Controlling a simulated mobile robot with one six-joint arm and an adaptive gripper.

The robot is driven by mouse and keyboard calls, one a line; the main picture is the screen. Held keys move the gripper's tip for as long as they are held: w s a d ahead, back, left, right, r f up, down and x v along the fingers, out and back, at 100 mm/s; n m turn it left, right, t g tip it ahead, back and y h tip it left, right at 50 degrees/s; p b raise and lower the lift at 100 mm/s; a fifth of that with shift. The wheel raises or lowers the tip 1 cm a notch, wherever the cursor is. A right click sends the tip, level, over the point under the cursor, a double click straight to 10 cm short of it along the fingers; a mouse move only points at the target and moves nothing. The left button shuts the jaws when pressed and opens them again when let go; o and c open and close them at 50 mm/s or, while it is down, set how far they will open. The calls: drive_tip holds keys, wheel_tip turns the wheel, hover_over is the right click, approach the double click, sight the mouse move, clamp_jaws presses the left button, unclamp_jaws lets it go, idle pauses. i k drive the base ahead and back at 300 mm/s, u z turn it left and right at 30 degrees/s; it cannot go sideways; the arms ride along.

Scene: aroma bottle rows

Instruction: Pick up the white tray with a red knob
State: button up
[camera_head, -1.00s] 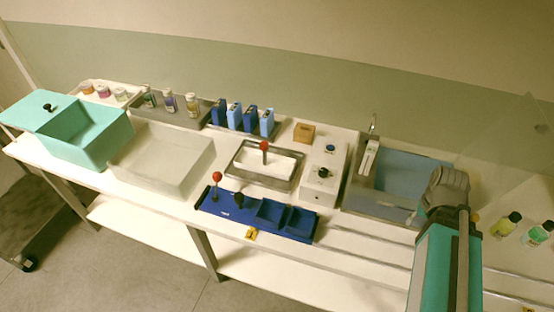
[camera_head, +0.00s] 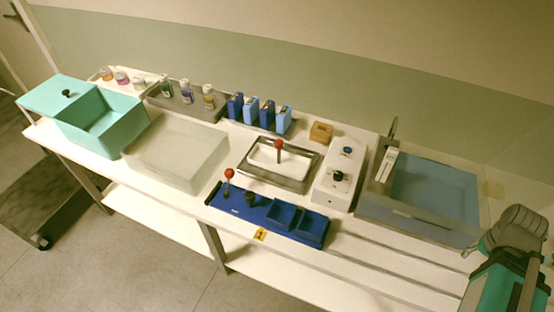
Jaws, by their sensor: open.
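The white tray (camera_head: 264,157) sits in a grey metal frame (camera_head: 245,172) at the middle of the bench. A thin stem with a red knob (camera_head: 278,144) stands up from it. My arm shows only at the lower right edge, well to the right of the tray, and its gripper is not in view.
A blue holder (camera_head: 240,207) with another red-knobbed stick (camera_head: 229,174) lies in front of the tray. A white device (camera_head: 334,190) stands close on its right and a pale basin (camera_head: 178,155) on its left. Blue boxes (camera_head: 268,110) stand behind. A sink (camera_head: 430,205) lies farther right.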

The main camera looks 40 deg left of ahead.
sight(293, 165)
drive_tip(key=u, duration=0.1)
drive_tip(key=k, duration=1.3)
drive_tip(key=u, duration=1.15)
drive_tip(key=i, duration=1.05)
